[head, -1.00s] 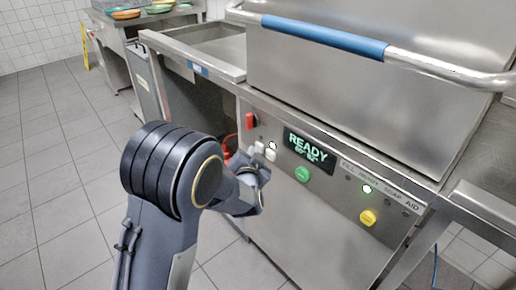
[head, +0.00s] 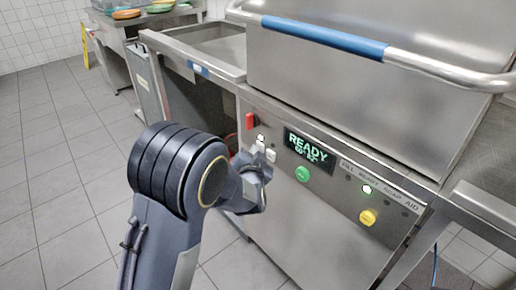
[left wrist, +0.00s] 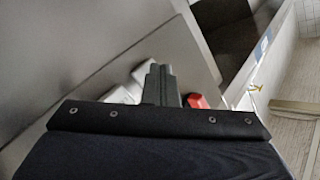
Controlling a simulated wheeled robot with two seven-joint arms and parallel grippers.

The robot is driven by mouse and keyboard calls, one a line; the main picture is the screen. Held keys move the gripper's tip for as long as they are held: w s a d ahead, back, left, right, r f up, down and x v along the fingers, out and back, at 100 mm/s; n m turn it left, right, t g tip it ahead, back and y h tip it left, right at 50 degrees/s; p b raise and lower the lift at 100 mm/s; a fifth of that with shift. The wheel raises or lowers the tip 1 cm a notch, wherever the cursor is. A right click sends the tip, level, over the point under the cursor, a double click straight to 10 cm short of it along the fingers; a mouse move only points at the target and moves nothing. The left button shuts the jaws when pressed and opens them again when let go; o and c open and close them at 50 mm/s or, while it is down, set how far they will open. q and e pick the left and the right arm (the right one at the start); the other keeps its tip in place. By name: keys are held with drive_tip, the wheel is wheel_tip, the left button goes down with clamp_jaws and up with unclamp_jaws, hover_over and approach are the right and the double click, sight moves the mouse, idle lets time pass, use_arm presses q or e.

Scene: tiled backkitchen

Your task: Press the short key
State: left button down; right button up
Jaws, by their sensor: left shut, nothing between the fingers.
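Two small white keys sit side by side on the steel front panel of the machine, left of the display. The left white key (head: 260,147) and the right white key (head: 271,155) are partly behind my left wrist in the head view; I cannot read which is the short one. In the left wrist view my left gripper (left wrist: 159,75) is shut and empty, with its fingertips over the key area. A white key (left wrist: 118,95) shows left of the fingers, another white patch right beside them. Contact cannot be told. My right gripper is not in view.
A red switch (head: 250,121) is left of the keys and shows in the left wrist view (left wrist: 197,101). The display (head: 308,149) reads READY. A green button (head: 302,174) and yellow button (head: 368,217) are to the right. A blue-gripped handle (head: 322,36) crosses above.

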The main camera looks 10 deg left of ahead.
use_arm(q)
drive_tip(key=shift+s+a, duration=0.5)
drive_tip(key=shift+s, duration=0.2)
drive_tip(key=shift+s+a+b, duration=0.2)
drive_tip(key=shift+s+a, duration=0.6)
drive_tip(key=shift+s, duration=0.2)
drive_tip(key=shift+s+a+b, duration=0.2)
drive_tip(key=shift+s+a, duration=0.55)
drive_tip(key=shift+s, duration=0.2)
